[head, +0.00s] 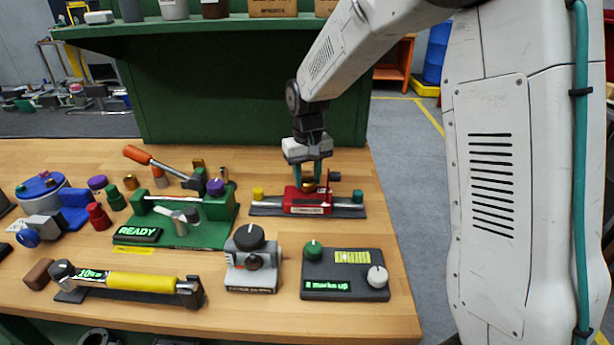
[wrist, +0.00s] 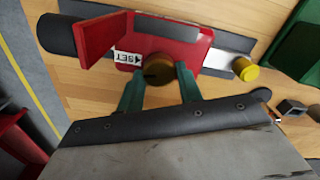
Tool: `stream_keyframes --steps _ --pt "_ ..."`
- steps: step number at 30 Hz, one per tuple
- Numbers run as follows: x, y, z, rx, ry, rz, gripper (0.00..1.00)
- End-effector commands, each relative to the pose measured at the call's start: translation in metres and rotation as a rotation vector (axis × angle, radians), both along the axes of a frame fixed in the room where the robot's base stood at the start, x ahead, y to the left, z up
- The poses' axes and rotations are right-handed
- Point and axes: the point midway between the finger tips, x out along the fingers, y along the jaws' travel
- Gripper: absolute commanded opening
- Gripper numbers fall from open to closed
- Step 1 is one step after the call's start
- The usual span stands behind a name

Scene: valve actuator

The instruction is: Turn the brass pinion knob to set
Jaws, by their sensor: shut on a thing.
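The brass pinion knob (wrist: 159,71) sits at the front of a red valve actuator body (wrist: 178,28), beside a white label reading "SET". In the head view the red actuator (head: 307,204) stands on a dark base with a silver bar, at the back right of the bench. My gripper (wrist: 160,85) comes down over the knob, with one green finger on each side of it, shut on it. In the head view the gripper (head: 309,178) hides part of the knob. The knob's pointer marking cannot be made out.
A green fixture marked READY (head: 205,213) stands to the left. A grey knob block (head: 250,260) and a dark panel (head: 345,274) stand nearer. Bare wood lies right of the actuator.

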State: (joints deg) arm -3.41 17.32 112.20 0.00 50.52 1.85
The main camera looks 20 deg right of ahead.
Motion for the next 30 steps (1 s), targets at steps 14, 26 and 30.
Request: stream_keyframes --steps 14,26,30 --pt "0.001 -0.0005 0.0012 0.0 -0.004 -0.185 0.13" --pt "0.0011 -0.0005 0.0013 0.0 -0.004 -0.197 0.13" --pt "0.0012 -0.0004 0.0013 0.0 -0.005 -0.196 0.55"
